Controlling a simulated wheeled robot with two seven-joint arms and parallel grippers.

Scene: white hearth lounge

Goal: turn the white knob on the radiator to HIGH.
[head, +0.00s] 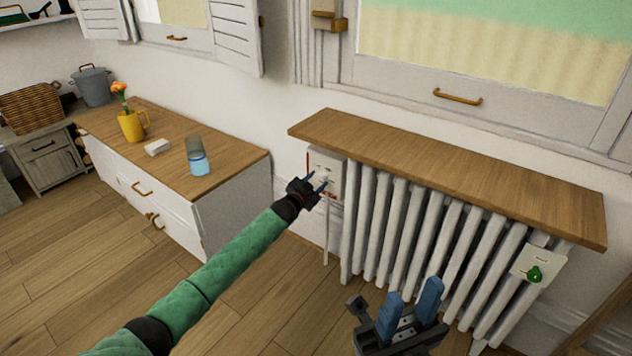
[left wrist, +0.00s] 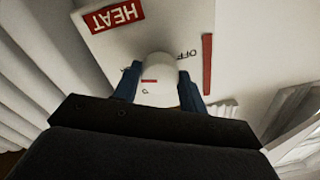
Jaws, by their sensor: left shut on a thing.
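The white knob (left wrist: 158,78) sits on a pale panel (left wrist: 112,45) with an upside-down red HEAT label in the left wrist view. OFF is printed beside the knob; the other marks are partly hidden or too small to read. A short red mark shows on the knob. My left gripper (left wrist: 155,88) is shut on the knob, one blue finger on each side. In the head view this gripper (head: 319,186) is at the panel (head: 326,164) at the left end of the radiator (head: 408,225). My right gripper (head: 416,305) is open and empty in front of the radiator.
A wooden shelf (head: 450,170) lies over the radiator. A plate with a green knob (head: 534,274) is at its right end. Bare floor lies between.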

